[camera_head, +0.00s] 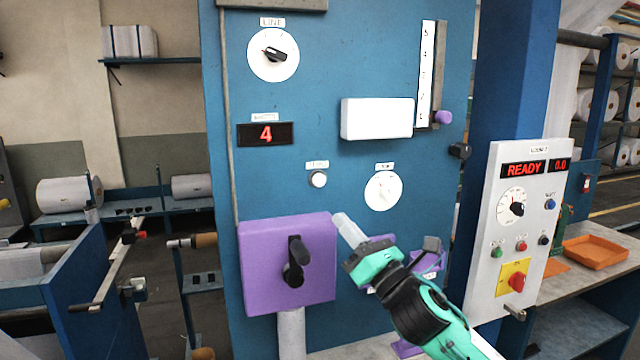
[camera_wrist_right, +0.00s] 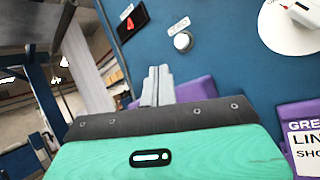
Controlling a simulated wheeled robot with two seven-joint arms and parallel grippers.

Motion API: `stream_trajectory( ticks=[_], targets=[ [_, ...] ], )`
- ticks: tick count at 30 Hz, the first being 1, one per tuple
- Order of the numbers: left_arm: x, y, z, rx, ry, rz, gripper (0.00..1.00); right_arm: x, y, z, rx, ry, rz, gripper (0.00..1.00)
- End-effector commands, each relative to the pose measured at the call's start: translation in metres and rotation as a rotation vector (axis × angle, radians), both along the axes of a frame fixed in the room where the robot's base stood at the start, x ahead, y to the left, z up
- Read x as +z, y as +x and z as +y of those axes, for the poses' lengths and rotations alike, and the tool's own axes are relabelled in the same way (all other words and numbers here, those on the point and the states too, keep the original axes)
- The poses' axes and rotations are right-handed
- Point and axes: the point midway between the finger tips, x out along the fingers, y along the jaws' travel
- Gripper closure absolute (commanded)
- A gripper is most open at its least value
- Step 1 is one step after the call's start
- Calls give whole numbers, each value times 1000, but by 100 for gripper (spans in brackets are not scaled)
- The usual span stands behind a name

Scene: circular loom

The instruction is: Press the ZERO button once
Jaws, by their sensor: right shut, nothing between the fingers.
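The ZERO button (camera_head: 318,179) is a small round white button on the blue panel, under a small label that is hard to read in the head view. It also shows in the right wrist view (camera_wrist_right: 183,41), with its label above it. My right gripper (camera_head: 342,221) is shut and empty, below and slightly right of the button in the head view. In the wrist view its fingertips (camera_wrist_right: 157,72) are below and left of the button, apart from it. My left gripper is not in view.
A purple box (camera_head: 262,262) with a black handle (camera_head: 294,262) sits below the button. A red display (camera_head: 265,134) reads 4. A white dial (camera_head: 383,191) is to the right. A control box (camera_head: 530,185) reads READY and 0.0. The panel around the button is clear.

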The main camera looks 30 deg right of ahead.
Motion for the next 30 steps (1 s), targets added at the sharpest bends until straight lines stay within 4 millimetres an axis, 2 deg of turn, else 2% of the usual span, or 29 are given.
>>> stream_trajectory(
  ticks=[1,3,7,20,26,30],
  targets=[
    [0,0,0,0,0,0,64,15,-4,2,-10,-68,-43,100],
    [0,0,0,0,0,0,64,29,-8,5,-23,-140,-90,100],
    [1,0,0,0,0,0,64,42,-13,8,-38,-214,-138,100],
    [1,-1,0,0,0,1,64,44,-12,8,-41,-226,-146,100],
    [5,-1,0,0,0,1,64,45,4,3,-43,-224,-146,100],
    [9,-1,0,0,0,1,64,46,24,-1,-43,-223,-145,100]
  ],
)
